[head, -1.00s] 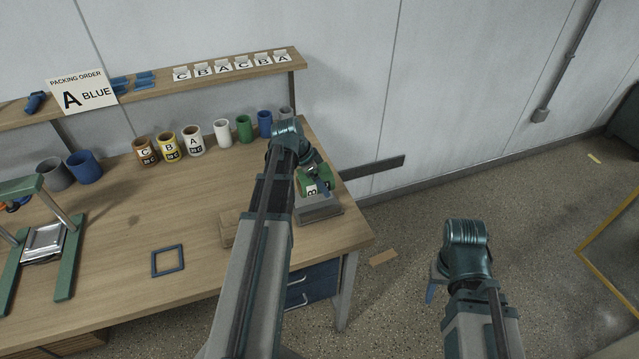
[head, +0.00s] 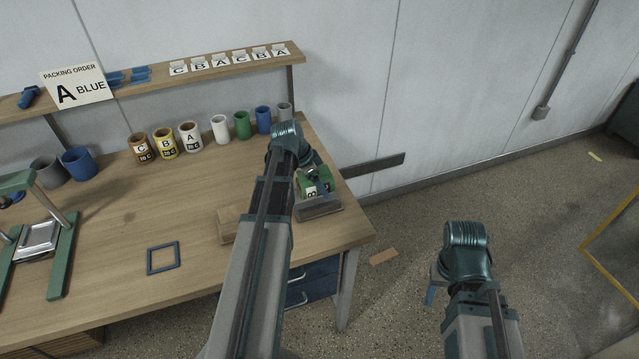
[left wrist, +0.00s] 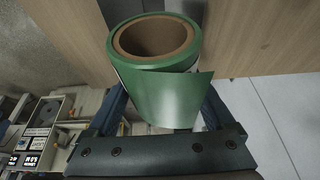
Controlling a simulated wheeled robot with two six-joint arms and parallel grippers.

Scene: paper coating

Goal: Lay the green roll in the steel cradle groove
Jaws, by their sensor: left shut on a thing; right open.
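The green roll (head: 308,187), with a B label, is at the right end of the bench, just over or at the grey steel cradle (head: 320,209). I cannot tell whether it touches the groove. My left gripper (head: 314,173) is shut on the roll, and its arm partly hides both. In the left wrist view the green roll (left wrist: 154,90) sits between the finger bars with its brown core facing me and a loose flap of sheet; the fingertips are hidden. My right gripper (head: 433,288) is open and empty over the floor, mostly hidden by its wrist.
A wooden block (head: 228,224) lies left of the cradle. Several upright rolls, including a blue one (head: 263,120), stand along the back of the bench. A blue frame (head: 149,262) lies on the bench, and a green stand (head: 62,262) is at the left.

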